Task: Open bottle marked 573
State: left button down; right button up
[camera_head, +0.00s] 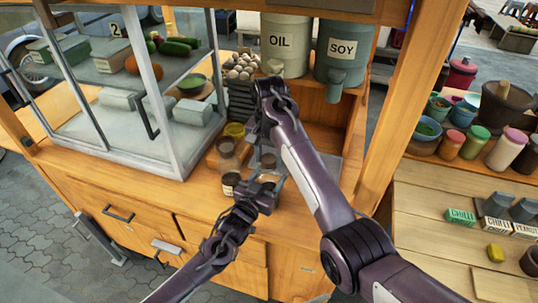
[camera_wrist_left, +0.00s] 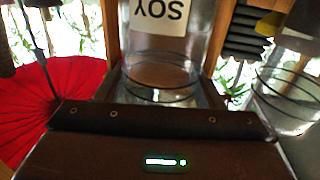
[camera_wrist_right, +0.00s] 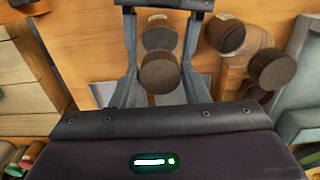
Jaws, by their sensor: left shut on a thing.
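Several small clear jars with brown lids stand on the wooden counter; no number is readable, so I cannot tell which is 573. My left gripper (camera_head: 268,188) is shut on a clear jar (camera_wrist_left: 160,95), seen close up in the left wrist view. My right gripper (camera_wrist_right: 160,60) has its fingers apart, with a brown lid (camera_wrist_right: 160,75) showing between them; I see no contact. In the head view my right gripper (camera_head: 268,140) hangs over the jars. Other brown-lidded jars (camera_wrist_right: 226,34) (camera_wrist_right: 272,70) stand beside it. In the head view one jar (camera_head: 231,183) stands left of my left gripper.
Large OIL (camera_head: 285,42) and SOY (camera_head: 343,50) containers stand behind the jars. A glass display case (camera_head: 180,165) is on the left. A wooden post (camera_head: 405,110) rises on the right, before shelves of pots. An egg stack (camera_head: 240,68) stands behind my right gripper.

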jog(key=shift+c, duration=1.4)
jog(key=o, duration=1.1)
jog(key=shift+r, duration=2.3)
pick_arm(q)
jog(key=shift+c, duration=1.8)
grip_release()
jog(key=shift+o, duration=0.4)
jog(key=shift+s, duration=0.1)
